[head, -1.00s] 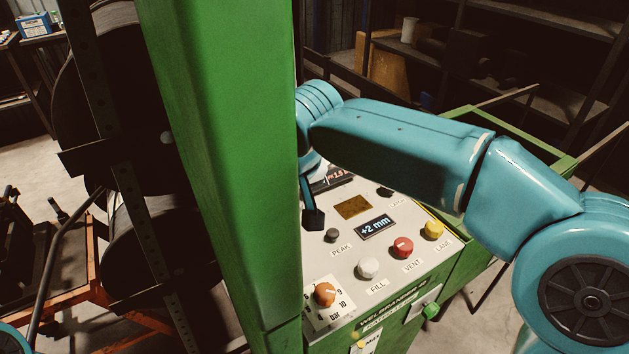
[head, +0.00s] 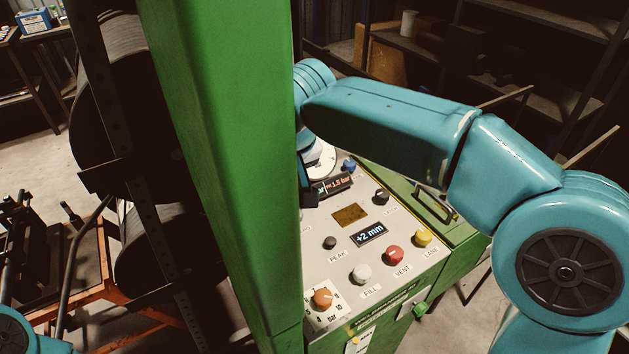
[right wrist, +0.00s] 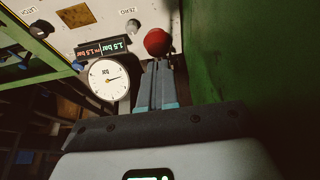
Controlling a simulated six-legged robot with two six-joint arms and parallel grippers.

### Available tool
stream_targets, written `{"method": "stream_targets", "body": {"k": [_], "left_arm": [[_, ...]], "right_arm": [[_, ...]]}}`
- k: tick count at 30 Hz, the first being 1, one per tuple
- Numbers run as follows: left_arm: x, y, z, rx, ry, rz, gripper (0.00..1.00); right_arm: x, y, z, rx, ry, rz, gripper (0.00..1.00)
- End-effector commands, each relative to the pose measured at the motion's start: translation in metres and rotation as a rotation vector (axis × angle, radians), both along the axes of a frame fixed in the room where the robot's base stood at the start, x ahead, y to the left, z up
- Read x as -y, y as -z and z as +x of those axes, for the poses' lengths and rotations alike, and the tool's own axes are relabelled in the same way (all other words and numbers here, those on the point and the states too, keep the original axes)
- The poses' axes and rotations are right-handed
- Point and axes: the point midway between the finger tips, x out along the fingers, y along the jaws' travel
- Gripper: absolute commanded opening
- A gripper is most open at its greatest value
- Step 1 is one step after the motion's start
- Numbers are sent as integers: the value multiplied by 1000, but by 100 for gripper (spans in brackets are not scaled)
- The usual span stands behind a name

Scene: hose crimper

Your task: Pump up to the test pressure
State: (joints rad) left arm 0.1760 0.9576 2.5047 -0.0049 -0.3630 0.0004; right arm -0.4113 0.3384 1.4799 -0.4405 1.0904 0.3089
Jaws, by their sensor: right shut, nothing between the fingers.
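The panel (head: 330,255) carries a red-lit readout (head: 338,186) of about 1.5 bar. In the right wrist view, a second readout beside it also shows 1.5 bar (right wrist: 114,45), upside down. A white dial gauge (right wrist: 109,79) in bar stands beside my fingers. My right gripper (right wrist: 157,70) is shut and empty, its tips close to a round red knob (right wrist: 157,42); whether they touch I cannot tell. In the head view the green post hides most of that gripper. An orange dial (head: 322,298) marked bar sits at the panel's front. My left gripper is not in view.
The tall green post (head: 222,170) stands close left of the panel. White FILL (head: 361,275), red VENT (head: 394,255) and yellow LANE (head: 423,237) buttons line the panel's front right. A dark hose reel (head: 120,90) stands left.

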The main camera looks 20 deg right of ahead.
Motion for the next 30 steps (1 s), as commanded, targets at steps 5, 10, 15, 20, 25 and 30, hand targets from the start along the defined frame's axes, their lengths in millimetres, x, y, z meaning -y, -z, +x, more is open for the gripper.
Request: {"method": "stream_targets", "body": {"k": [5, 10, 15, 20, 25, 30], "left_arm": [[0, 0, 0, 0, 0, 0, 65], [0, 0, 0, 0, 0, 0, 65], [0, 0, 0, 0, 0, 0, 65], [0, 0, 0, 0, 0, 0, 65], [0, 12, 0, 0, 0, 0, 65], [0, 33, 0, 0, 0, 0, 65]], "right_arm": [[0, 0, 0, 1, 0, 0, 0], [0, 0, 0, 1, 0, 0, 0], [0, 0, 0, 1, 0, 0, 0], [0, 0, 0, 1, 0, 0, 0], [0, 12, -1, 0, 0, 0, 0], [1, 35, -5, 0, 0, 0, 0]]}}
